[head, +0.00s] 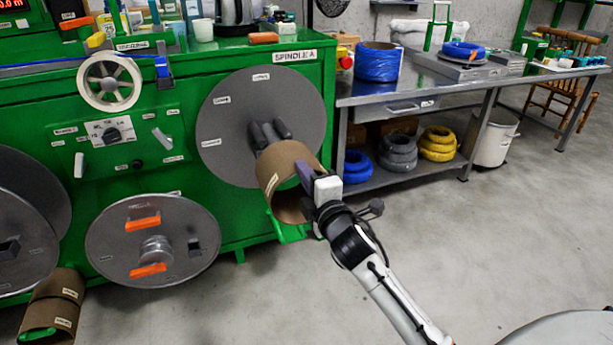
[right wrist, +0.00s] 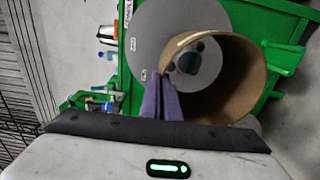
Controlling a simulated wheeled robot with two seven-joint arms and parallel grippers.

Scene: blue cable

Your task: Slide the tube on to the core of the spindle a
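Spindle A is a grey disc (head: 225,125) on the green machine's front, under a "SPINDLE A" label. Its core (head: 268,132) is several dark rods sticking out from the disc. A brown cardboard tube (head: 270,185) is held in front of the disc's lower right, just below and right of the core. My right gripper (head: 306,176) is shut on the tube's near rim. In the right wrist view its purple fingers (right wrist: 160,100) pinch the tube wall (right wrist: 235,85), and the dark core (right wrist: 188,62) shows through the tube's opening. I cannot tell whether the tube touches the core. My left gripper is not in view.
A second disc (head: 115,245) with orange blocks sits lower on the machine. A steel bench (head: 400,95) with cable coils stands right of the machine. Floor (head: 480,230) at the right is clear.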

